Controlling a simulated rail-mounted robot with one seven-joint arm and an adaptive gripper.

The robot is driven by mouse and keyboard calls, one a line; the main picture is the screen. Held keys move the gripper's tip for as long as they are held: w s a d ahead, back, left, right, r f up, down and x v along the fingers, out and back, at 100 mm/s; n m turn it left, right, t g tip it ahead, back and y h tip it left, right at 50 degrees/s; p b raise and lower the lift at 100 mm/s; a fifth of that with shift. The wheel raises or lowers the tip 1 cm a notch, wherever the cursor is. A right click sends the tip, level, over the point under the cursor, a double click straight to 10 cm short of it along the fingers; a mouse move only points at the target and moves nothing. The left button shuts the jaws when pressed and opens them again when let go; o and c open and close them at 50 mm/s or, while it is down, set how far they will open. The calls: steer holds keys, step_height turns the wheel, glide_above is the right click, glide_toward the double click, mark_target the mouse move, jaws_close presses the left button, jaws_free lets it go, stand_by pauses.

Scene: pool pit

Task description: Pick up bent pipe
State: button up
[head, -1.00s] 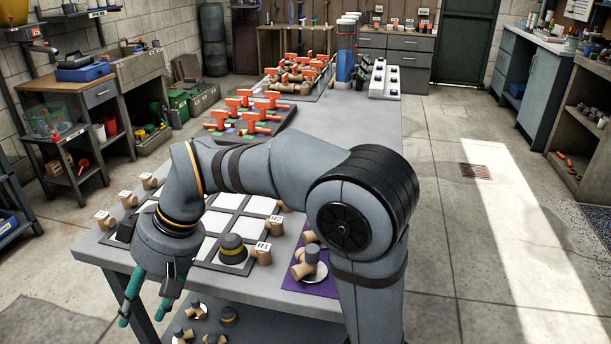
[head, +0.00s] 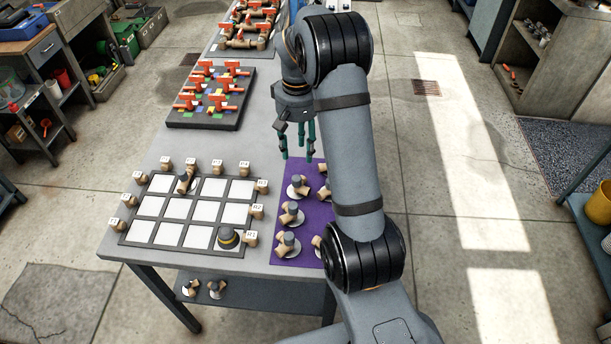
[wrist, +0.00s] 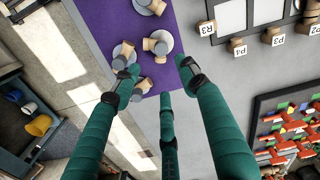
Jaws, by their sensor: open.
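Several tan pipe fittings with grey ends stand on pale round discs on a purple mat (head: 307,256) at the table's right side. One bent-looking fitting (head: 292,213) is mid-mat, with another (head: 298,187) behind it; which one is the bent pipe I cannot tell. My gripper (head: 299,155) hangs above the mat's far end, its green fingers pointing down, apart and empty. In the wrist view my gripper (wrist: 160,76) has its fingers spread, with a fitting (wrist: 159,42) on a disc just beyond the tips and a small piece (wrist: 142,86) between them. My arm hides part of the mat.
A grid board (head: 171,234) with labelled tan blocks lies left of the mat, holding a grey fitting (head: 184,182) and a dark yellow-banded piece (head: 228,238). A black tray of red-handled valves (head: 210,92) stands farther back. Bare tabletop (head: 250,140) lies between.

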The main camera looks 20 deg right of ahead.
glide_above(297, 178)
steer(key=f, duration=0.4)
steer(key=shift+w+d+f, duration=0.25)
steer(key=shift+w+d, duration=0.05)
steer(key=shift+w, duration=0.1)
steer(key=shift+s+a+f+p, duration=0.1)
steer(key=shift+f+p, duration=0.2)
steer(key=shift+f, duration=0.55)
steer(key=shift+s+a+f+p, duration=0.15)
steer(key=shift+f+p, duration=0.15)
steer(key=shift+f, duration=0.6)
steer(key=shift+s+a+f+p, duration=0.1)
steer(key=shift+f+p, duration=0.2)
steer(key=shift+f, duration=0.55)
steer(key=shift+c, duration=1)
jaws_close()
